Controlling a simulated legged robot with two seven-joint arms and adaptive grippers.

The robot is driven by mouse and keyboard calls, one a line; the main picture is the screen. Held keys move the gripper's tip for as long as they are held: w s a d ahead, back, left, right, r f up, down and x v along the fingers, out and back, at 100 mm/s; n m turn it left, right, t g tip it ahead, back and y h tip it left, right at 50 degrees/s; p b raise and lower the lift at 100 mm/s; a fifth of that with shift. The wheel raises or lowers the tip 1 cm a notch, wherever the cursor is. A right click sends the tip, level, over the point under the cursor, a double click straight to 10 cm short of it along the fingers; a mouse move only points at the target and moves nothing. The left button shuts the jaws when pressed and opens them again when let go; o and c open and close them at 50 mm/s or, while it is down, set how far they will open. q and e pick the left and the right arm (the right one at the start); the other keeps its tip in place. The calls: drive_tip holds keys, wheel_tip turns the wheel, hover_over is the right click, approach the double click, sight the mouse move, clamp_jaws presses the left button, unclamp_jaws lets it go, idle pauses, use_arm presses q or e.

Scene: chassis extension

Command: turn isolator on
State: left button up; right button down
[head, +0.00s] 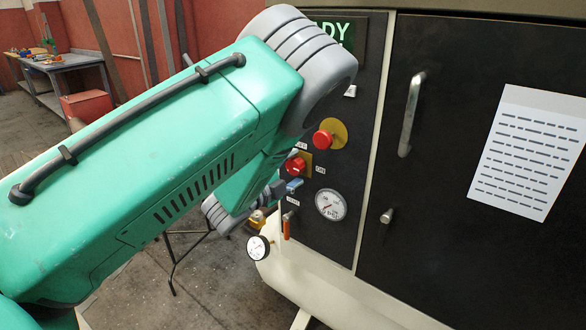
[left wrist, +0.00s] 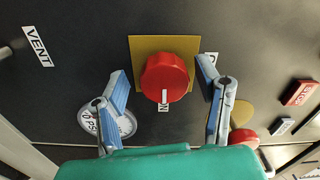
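The isolator is a red round knob (left wrist: 165,78) on a yellow square plate (left wrist: 140,45), on the dark panel. Its white mark sits on the side facing a label ending in "N", partly hidden by the knob. Another label beside the right finger is mostly covered. In the head view the red knob (head: 295,165) shows just past my arm, with OFF above and ON to its right. My left gripper (left wrist: 163,77) is open, with one blue-grey finger on each side of the knob and small gaps visible. In the head view the gripper (head: 291,186) is largely hidden by my forearm.
A red stop button (head: 323,139) on a yellow disc sits up right of the isolator. A gauge (head: 330,205) is below right, and an orange-handled valve (head: 286,226) and second gauge (head: 258,248) are below. A cabinet door (head: 450,60) with handle fills the right.

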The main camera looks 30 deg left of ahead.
use_arm(q)
drive_tip(key=shift+r, duration=0.1)
drive_tip(key=s, duration=1.1)
drive_tip(key=shift+s+a, duration=0.4)
drive_tip(key=shift+a, duration=0.05)
drive_tip(key=s+d+f+n+g+y, duration=0.1)
drive_tip(key=s+d+f+n+g, duration=0.1)
drive_tip(key=s+f+n+g, duration=0.75)
drive_tip(key=s+d+f+n+g+y, duration=0.25)
drive_tip(key=s+f, duration=0.45)
drive_tip(key=f, duration=0.8)
drive_tip(key=s+d+f+n+g+h, duration=0.1)
drive_tip(key=s+d+f+n+g, duration=0.1)
drive_tip(key=s, duration=0.3)
drive_tip(key=s+d+f+n+g+h, duration=0.1)
drive_tip(key=s+d+f+n+g, duration=0.1)
drive_tip(key=s, duration=0.3)
drive_tip(key=shift+s+d+g, duration=0.35)
drive_tip(key=shift+d+g, duration=0.35)
drive_tip(key=shift+d, duration=0.15)
